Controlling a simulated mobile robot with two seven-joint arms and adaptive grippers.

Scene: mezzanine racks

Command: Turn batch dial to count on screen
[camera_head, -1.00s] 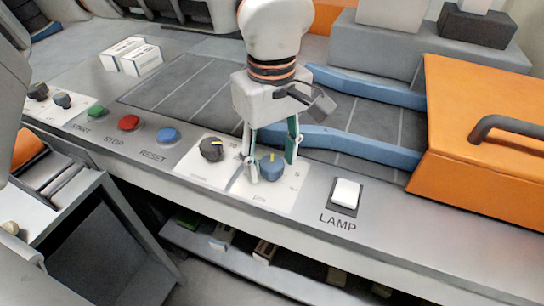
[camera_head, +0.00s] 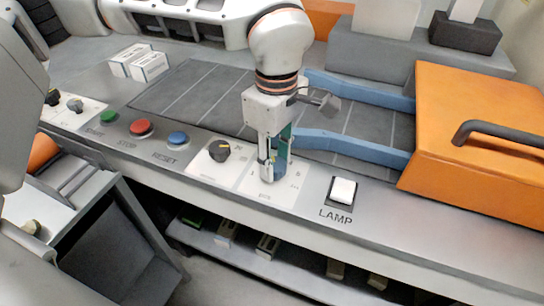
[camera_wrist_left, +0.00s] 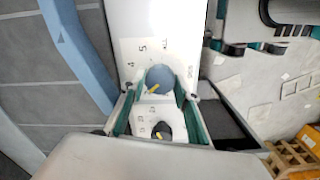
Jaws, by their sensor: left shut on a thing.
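The blue-grey batch dial (camera_wrist_left: 160,77) with a yellow pointer line sits on a white numbered plate (camera_head: 286,192) marked "pcs". In the wrist view the dial lies between the fingers of my left gripper (camera_wrist_left: 157,93). In the head view the left gripper (camera_head: 271,170) reaches down on the plate, shut on the dial and mostly hiding it. The pointer slants in the wrist view; the exact number it meets is hard to read. A black dial (camera_head: 219,151) with a yellow mark stands on the neighbouring plate to the left. No screen is in view. My right gripper is not in view.
Green (camera_head: 108,117), red (camera_head: 141,127) and blue (camera_head: 178,138) buttons line the console to the left. A white LAMP switch (camera_head: 343,190) is to the right. Blue rails (camera_head: 355,147) and an orange cover (camera_head: 470,160) lie behind and right. White boxes (camera_head: 150,66) stand back left.

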